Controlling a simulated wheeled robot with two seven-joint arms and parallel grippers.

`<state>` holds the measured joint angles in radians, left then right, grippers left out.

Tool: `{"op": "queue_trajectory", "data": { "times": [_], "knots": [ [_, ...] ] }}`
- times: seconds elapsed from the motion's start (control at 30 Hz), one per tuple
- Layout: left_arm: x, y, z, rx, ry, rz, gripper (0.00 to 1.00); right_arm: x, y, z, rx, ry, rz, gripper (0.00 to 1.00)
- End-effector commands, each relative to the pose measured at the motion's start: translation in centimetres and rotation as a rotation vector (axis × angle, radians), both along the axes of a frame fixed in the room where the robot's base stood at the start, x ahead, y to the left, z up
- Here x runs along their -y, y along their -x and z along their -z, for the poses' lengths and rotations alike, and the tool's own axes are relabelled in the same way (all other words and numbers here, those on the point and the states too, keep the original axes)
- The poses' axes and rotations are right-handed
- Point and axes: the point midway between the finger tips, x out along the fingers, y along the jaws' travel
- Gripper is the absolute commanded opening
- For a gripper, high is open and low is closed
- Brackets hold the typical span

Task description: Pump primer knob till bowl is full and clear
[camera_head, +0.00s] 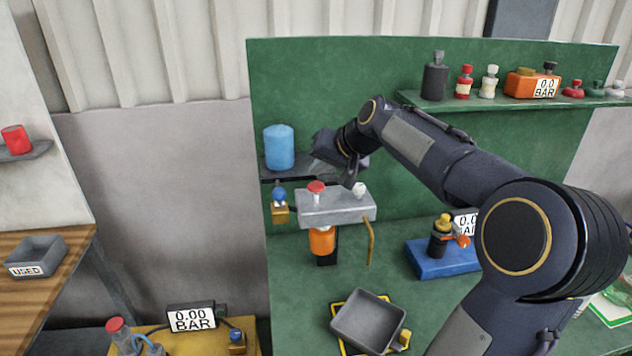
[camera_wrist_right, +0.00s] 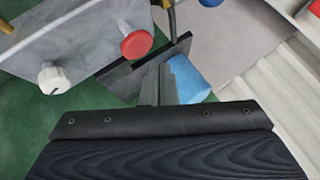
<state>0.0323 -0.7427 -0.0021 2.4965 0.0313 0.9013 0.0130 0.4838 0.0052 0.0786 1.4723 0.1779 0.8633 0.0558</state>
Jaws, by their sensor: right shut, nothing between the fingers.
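The grey filter head (camera_head: 335,205) is mounted on the green panel. It carries a red knob (camera_head: 316,187) and a white knob (camera_head: 358,189) on top; I cannot tell which is the primer knob. An orange bowl-like part (camera_head: 321,241) hangs below; its fill and clarity cannot be made out. My right gripper (camera_head: 348,179) is shut and empty, above and behind the head near the white knob. In the right wrist view, its fingers (camera_wrist_right: 163,84) show beyond the red knob (camera_wrist_right: 137,43) and white knob (camera_wrist_right: 55,77), apart from both. My left gripper is out of view.
A blue cylinder (camera_head: 279,147) stands on a dark shelf (camera_head: 268,172) left of my gripper. A grey tray (camera_head: 368,320) sits below the filter. A blue block (camera_head: 430,262) with a black-and-yellow fitting is to the right. Bottles line the upper shelf (camera_head: 520,101).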

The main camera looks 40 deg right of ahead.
Motion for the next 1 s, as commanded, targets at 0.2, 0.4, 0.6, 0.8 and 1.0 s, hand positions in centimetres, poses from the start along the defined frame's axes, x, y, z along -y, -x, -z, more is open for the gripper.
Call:
{"op": "queue_trajectory", "data": {
  "times": [0.2,0.4,0.6,0.8,1.0],
  "knots": [
    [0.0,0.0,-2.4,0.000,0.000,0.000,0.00,0.0,0.0,-2.8,0.001,0.000,0.001,0.00],
    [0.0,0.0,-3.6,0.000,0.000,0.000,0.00,0.0,0.0,-4.2,0.001,0.000,0.000,0.00],
    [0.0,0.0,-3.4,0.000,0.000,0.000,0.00,0.0,0.0,-4.1,0.001,0.000,0.001,0.00],
    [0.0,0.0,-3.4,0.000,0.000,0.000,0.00,0.0,0.0,-4.1,0.001,0.000,0.001,0.00],
    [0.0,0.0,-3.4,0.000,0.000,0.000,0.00,0.0,0.0,-4.1,0.000,0.000,0.000,0.00]
  ]
}}
